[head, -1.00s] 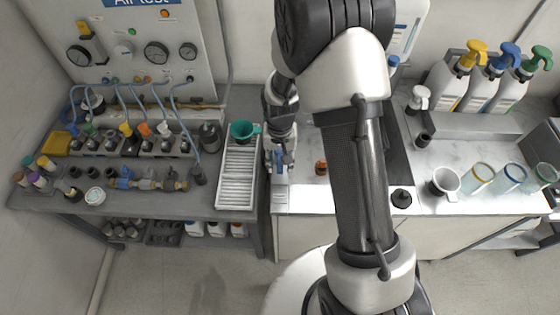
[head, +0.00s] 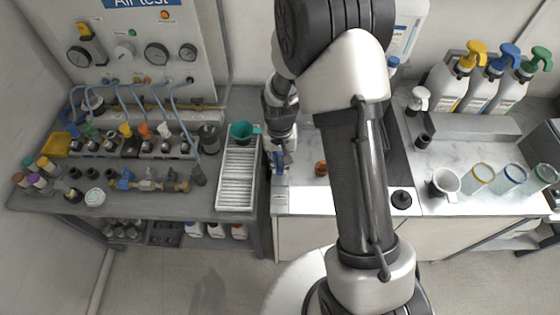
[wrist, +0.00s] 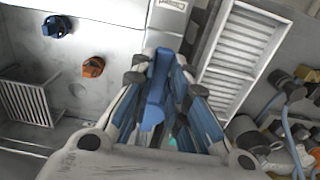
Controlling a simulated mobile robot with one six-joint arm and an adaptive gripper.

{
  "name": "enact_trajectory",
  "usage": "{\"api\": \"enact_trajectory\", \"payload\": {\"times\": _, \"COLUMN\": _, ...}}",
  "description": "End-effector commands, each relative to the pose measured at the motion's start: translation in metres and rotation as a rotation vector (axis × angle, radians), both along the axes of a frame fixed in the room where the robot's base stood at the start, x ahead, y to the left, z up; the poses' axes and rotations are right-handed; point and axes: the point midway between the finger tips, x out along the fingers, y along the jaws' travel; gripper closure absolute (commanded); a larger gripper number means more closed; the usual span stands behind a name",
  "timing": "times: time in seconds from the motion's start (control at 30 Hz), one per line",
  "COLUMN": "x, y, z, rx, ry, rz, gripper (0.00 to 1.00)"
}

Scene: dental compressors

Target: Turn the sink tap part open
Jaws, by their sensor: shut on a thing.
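A blue lever handle (wrist: 155,92), which looks like the tap's, stands between the fingers of my gripper (wrist: 162,78) in the wrist view. The gripper is shut on it, and the lever is slightly tilted in that picture. In the head view my gripper (head: 279,160) reaches down at the left edge of the sink counter (head: 294,200), with a bit of blue (head: 278,161) showing at its fingers. The tap's body and spout are mostly hidden by the gripper.

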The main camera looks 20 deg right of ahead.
Motion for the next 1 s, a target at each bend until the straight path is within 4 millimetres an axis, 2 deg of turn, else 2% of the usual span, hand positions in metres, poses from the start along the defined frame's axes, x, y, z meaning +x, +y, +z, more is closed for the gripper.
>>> {"api": "enact_trajectory", "payload": {"times": 0.47, "x": -0.001, "y": -0.003, "z": 0.0, "rx": 0.0, "ry": 0.0, "rz": 0.046, "gripper": 1.0}}
{"api": "enact_trajectory", "payload": {"times": 1.0, "x": -0.002, "y": -0.026, "z": 0.0, "rx": 0.0, "ry": 0.0, "rz": 0.441, "gripper": 1.0}}
